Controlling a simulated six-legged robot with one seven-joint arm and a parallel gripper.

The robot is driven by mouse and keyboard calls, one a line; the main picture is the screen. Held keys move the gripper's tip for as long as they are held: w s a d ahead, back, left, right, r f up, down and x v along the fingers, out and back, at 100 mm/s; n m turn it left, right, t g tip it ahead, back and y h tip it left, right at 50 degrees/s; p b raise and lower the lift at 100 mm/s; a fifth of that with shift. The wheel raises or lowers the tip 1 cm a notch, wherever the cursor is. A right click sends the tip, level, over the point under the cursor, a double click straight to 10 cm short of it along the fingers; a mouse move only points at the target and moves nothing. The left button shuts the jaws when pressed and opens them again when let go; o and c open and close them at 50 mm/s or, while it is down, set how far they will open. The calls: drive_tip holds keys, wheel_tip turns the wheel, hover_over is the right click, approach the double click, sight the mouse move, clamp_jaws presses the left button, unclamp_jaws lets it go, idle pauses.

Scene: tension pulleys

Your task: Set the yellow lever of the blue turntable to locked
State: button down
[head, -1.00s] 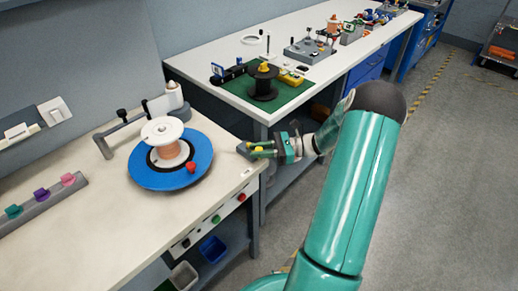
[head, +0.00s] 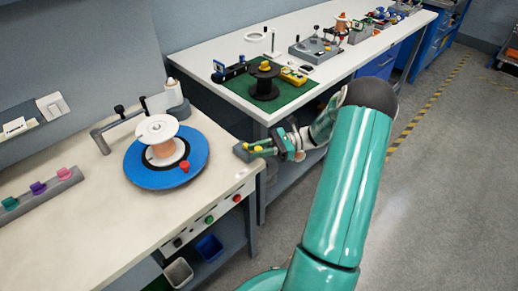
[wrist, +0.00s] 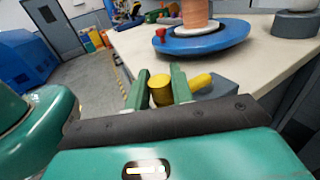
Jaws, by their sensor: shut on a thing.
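The blue turntable (head: 193,171) lies on the near bench with a copper-coloured spool (head: 164,150) standing on it. The grey block (head: 241,152) at the bench's right front corner carries the yellow lever (head: 257,148). My gripper (head: 265,148) reaches to this block from the right. In the wrist view, my gripper (wrist: 161,84) has its two green fingers on either side of the lever's round yellow end (wrist: 161,91), shut on it. Another yellow part (wrist: 200,82) shows right of the fingers. The turntable (wrist: 203,42) is behind. The fingers partly hide the lever and block.
A red knob (head: 185,166) sits on the turntable's rim. A grey arm with a black knob (head: 119,110) stands behind it. A rail with coloured clips (head: 38,189) is at left. A second bench (head: 320,85) with a green mat stands behind my gripper. The floor at right is clear.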

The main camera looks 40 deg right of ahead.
idle(0.3)
drive_tip(key=c, duration=1.3)
unclamp_jaws()
drive_tip(key=shift+o, duration=0.2)
drive_tip(key=shift+d, duration=0.1)
drive_tip(key=v, duration=1.3)
drive_tip(key=shift+s+d, duration=0.2)
drive_tip(key=shift+d, duration=0.05)
